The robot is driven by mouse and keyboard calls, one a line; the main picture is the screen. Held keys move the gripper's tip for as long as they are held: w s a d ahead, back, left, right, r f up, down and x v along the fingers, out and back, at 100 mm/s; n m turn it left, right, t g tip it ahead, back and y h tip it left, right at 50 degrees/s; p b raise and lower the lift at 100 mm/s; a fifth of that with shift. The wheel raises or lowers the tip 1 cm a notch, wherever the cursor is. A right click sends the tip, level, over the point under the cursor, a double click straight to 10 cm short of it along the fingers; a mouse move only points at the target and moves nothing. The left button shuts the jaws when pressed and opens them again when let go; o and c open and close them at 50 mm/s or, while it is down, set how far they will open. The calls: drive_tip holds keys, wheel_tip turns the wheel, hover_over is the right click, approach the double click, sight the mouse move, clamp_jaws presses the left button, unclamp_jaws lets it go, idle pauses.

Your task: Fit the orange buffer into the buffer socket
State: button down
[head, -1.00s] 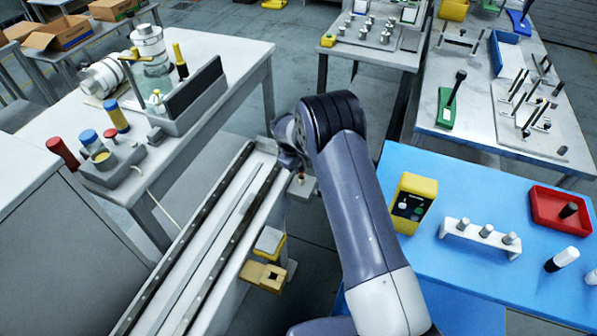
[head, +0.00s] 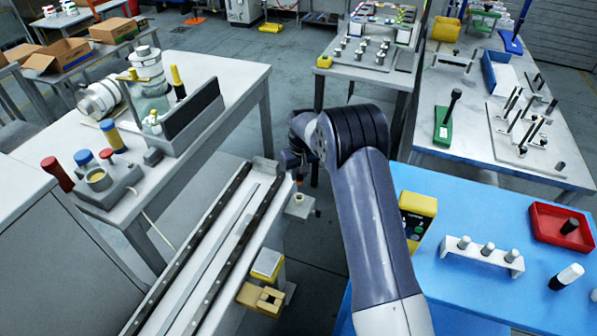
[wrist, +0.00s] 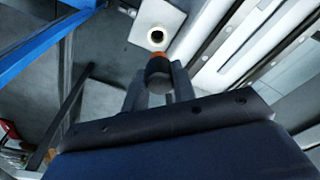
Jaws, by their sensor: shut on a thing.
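My gripper (wrist: 158,74) is shut on the buffer, a dark cylinder with an orange end (wrist: 158,56), in the wrist view. The orange end points away from the gripper. Just beyond it is the buffer socket (wrist: 157,36), a dark round hole with a pale rim in a light block. The buffer looks lined up sideways with the hole and apart from it; the depth gap is hard to judge. In the head view, the socket block (head: 300,209) stands beside the rail's far end, and my gripper (head: 294,165) is above it, partly hidden by my arm.
The long rail bed (head: 215,235) lies left of the socket block. A blue table (head: 480,210) with a yellow box (head: 417,213), a white rack (head: 482,254) and a red tray (head: 560,228) is on the right.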

sight(299, 183)
idle(0.3)
drive_tip(key=shift+f+b, duration=2.25)
drive_tip(key=shift+f, duration=0.7)
drive_tip(key=shift+f+b, duration=1.55)
drive_tip(key=shift+b, duration=0.2)
drive_tip(key=c, duration=1.1)
unclamp_jaws()
drive_tip(key=r, duration=0.7)
drive_tip(key=s+r+b, duration=0.1)
drive_tip(key=r, duration=0.2)
drive_tip(key=shift+s+d+r, duration=0.1)
drive_tip(key=shift+d+r, duration=0.15)
drive_tip(key=shift+r, duration=0.1)
